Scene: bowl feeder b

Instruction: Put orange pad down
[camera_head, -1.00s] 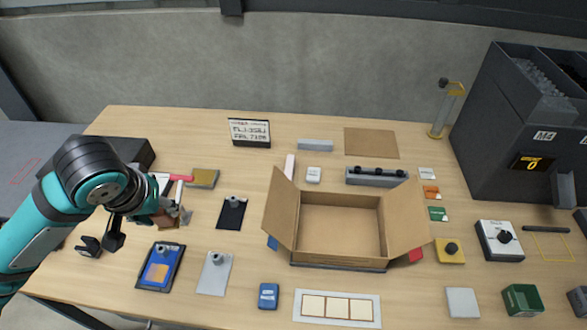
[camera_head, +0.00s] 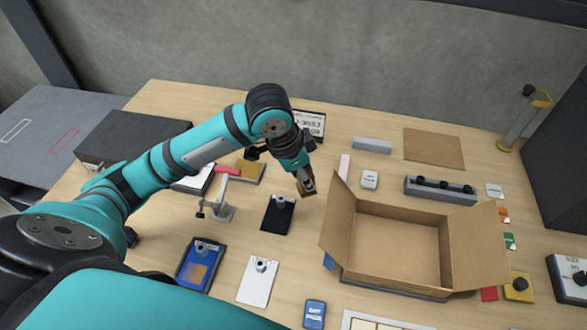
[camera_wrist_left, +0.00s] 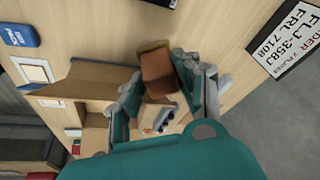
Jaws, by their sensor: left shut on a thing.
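My left gripper (camera_head: 305,182) is shut on the orange pad (camera_head: 307,189), a small orange-brown block that is mostly hidden in the head view. It is held above the table (camera_head: 318,120), just left of the open cardboard box (camera_head: 398,235). My right gripper is not in view.
A black clipboard (camera_head: 277,218) lies below my left gripper, with a white clipboard (camera_head: 257,283) and a blue one (camera_head: 194,275) nearer. A label display (camera_head: 309,126) stands behind. A grey block (camera_head: 372,146) and brown sheet (camera_head: 434,149) lie at the back.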

